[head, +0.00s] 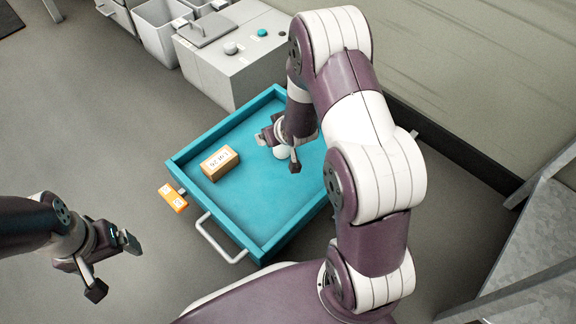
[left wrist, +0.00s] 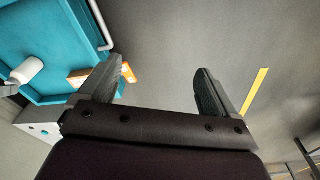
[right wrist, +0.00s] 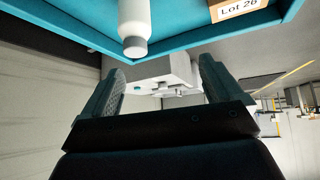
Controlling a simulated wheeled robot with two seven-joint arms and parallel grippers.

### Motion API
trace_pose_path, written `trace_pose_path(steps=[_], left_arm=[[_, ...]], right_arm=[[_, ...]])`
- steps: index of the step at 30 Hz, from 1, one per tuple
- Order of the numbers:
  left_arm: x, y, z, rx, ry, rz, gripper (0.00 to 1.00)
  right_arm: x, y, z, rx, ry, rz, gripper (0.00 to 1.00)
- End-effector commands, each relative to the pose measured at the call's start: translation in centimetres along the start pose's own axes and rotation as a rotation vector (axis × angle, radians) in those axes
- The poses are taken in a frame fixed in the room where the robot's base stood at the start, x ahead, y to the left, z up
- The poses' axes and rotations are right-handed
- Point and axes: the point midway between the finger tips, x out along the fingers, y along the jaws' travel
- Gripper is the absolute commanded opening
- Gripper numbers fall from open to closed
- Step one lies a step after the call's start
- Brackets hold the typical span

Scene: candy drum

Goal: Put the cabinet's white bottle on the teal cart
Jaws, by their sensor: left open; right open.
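The white bottle (head: 282,153) stands on the bed of the teal cart (head: 262,212), partly hidden by my right gripper in the head view. It also shows in the left wrist view (left wrist: 28,70) and in the right wrist view (right wrist: 133,22), where its grey end is visible. My right gripper (head: 279,150) is open over the cart at the bottle. In the right wrist view the bottle is beyond the fingers, not gripped between them. My left gripper (head: 115,266) is open and empty over the floor, left of the cart.
A cardboard box (head: 220,164) with a printed label sits on the cart, left of the bottle. An orange tag (head: 173,197) and a grey handle (head: 220,240) are at the cart's near-left side. A white cabinet (head: 230,62) and grey bins (head: 163,30) stand behind. Floor at left is clear.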

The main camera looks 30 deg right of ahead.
Motion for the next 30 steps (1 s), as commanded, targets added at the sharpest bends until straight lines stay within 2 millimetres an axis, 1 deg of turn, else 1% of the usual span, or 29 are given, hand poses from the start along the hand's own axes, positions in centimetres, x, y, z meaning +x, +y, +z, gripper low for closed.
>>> trace_pose_path(steps=[1,2,3,6,7,9,11,17,19,20,22,23,25,26,27,28,29,30], left_arm=[[0.0,0.0,0.0,0.000,0.000,0.000,0.91],[0.1,0.0,0.0,0.000,0.000,0.000,0.91],[0.1,0.0,0.0,0.000,0.000,0.000,0.91],[0.1,0.0,0.0,0.000,0.000,0.000,0.91],[0.1,0.0,0.0,0.000,0.000,0.000,0.91],[0.1,0.0,0.0,0.000,0.000,0.000,0.91],[0.1,0.0,0.0,0.000,0.000,0.000,0.91],[0.0,0.0,0.0,0.000,0.000,0.000,0.91],[-0.4,0.0,-0.1,0.000,0.000,0.000,0.91],[-0.9,0.0,-0.1,0.000,0.000,0.000,0.91],[-3.0,0.0,-0.3,0.000,0.000,0.000,0.91],[-4.2,0.0,-0.5,0.000,0.000,0.000,0.91],[-7.5,0.0,-0.9,0.000,0.000,0.000,0.91],[-9.0,0.0,-1.1,0.000,0.001,0.000,0.88],[-10.9,0.0,-1.3,0.000,0.001,0.000,0.75],[-12.1,0.0,-1.5,0.000,0.001,0.000,0.65],[-13.0,0.0,-1.6,0.000,0.002,0.000,0.55],[-13.7,0.0,-1.7,0.000,0.002,0.000,0.43]], right_arm=[[-4.3,-1.6,-0.1,-0.010,-0.106,-0.009,0.93],[-7.0,-2.5,0.7,-0.010,-0.186,-0.015,0.93],[-10.5,-3.5,2.0,-0.010,-0.281,-0.023,0.93],[-17.0,-5.2,5.5,-0.011,-0.459,-0.043,0.93],[-18.4,-5.5,6.3,-0.010,-0.495,-0.048,0.93],[-20.3,-6.0,7.7,-0.011,-0.552,-0.055,0.93],[-21.1,-6.1,8.2,-0.011,-0.574,-0.058,0.93],[-21.2,-6.1,8.3,-0.010,-0.582,-0.058,0.93],[-21.5,-6.0,8.1,-0.010,-0.582,-0.058,0.93],[-21.9,-6.0,7.7,-0.010,-0.582,-0.057,0.93],[-23.5,-5.9,6.3,-0.010,-0.581,-0.057,0.93],[-24.4,-5.9,5.5,-0.010,-0.581,-0.057,0.93],[-26.9,-5.7,3.4,-0.010,-0.581,-0.057,0.93],[-28.1,-5.6,2.5,-0.010,-0.581,-0.057,0.90],[-29.5,-5.5,1.2,-0.010,-0.581,-0.057,0.77],[-30.5,-5.5,0.4,-0.010,-0.580,-0.057,0.67],[-31.2,-5.5,-0.2,-0.010,-0.580,-0.057,0.57],[-31.7,-5.4,-0.6,-0.010,-0.580,-0.057,0.44]])
